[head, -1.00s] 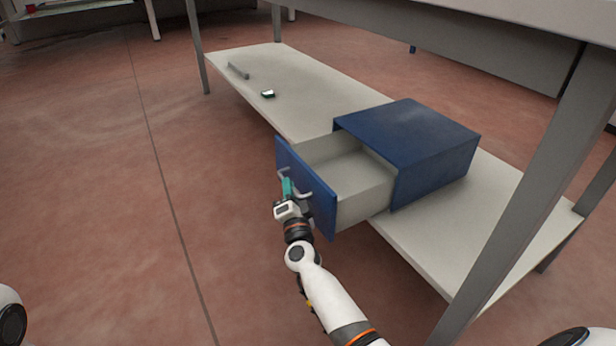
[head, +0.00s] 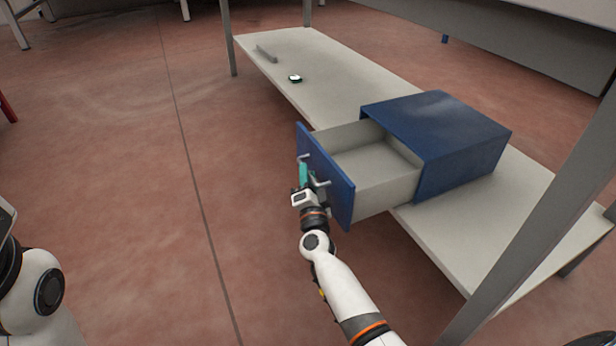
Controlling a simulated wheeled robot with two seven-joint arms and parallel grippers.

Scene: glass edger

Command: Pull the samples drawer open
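The samples drawer (head: 375,172) is pulled well out of its blue cabinet (head: 440,130), and its pale inside looks empty. Its blue front panel (head: 335,187) carries a light grey bar handle (head: 322,183). My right gripper (head: 304,174) is at the handle, with its teal fingertips at the bar. The fingers overlap the handle and look closed around it, though the contact itself is small in the picture. My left arm shows only in part at the lower left edge; its gripper is out of view.
The cabinet stands on a pale low shelf (head: 330,75) under a table. A grey bar (head: 266,54) and a small dark-and-white item (head: 295,78) lie farther back on it. A grey table leg (head: 540,200) rises at right. The reddish floor left of the drawer is clear.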

